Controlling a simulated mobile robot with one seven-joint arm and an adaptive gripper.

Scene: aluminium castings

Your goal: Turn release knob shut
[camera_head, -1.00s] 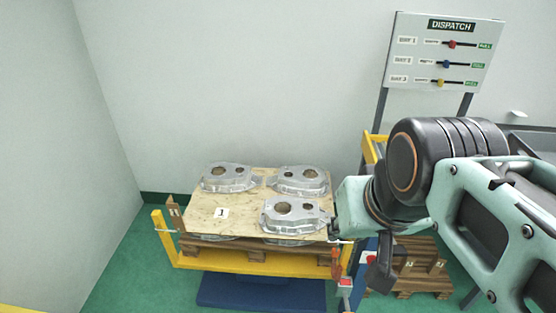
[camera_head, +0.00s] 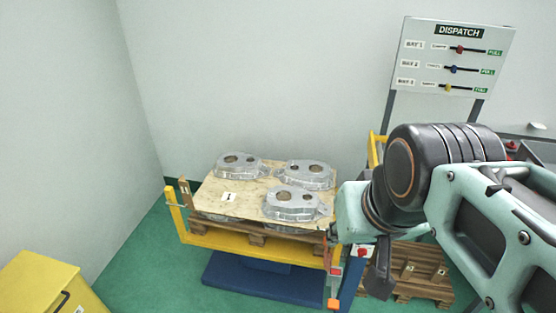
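I cannot clearly pick out the release knob. Small red and orange fittings sit at the right front corner of the yellow-framed lift stand: a red square piece (camera_head: 336,271), an orange upright piece (camera_head: 336,254) and an orange block (camera_head: 333,303). A small panel with red and white on it (camera_head: 362,250) is just right of them. My arm comes in from the right, and its wrist is over this corner. My gripper (camera_head: 380,277) shows only as a dark part hanging below the wrist, right of the fittings. Its fingers cannot be made out, and the wrist may hide the knob.
A board marked 1 (camera_head: 229,197) carries three aluminium castings (camera_head: 292,204) on the yellow frame (camera_head: 250,252) above a blue base (camera_head: 262,278). A wooden pallet (camera_head: 418,278) lies right. A dispatch board (camera_head: 452,58) stands behind. A yellow cabinet (camera_head: 40,285) is front left. Green floor is free at left.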

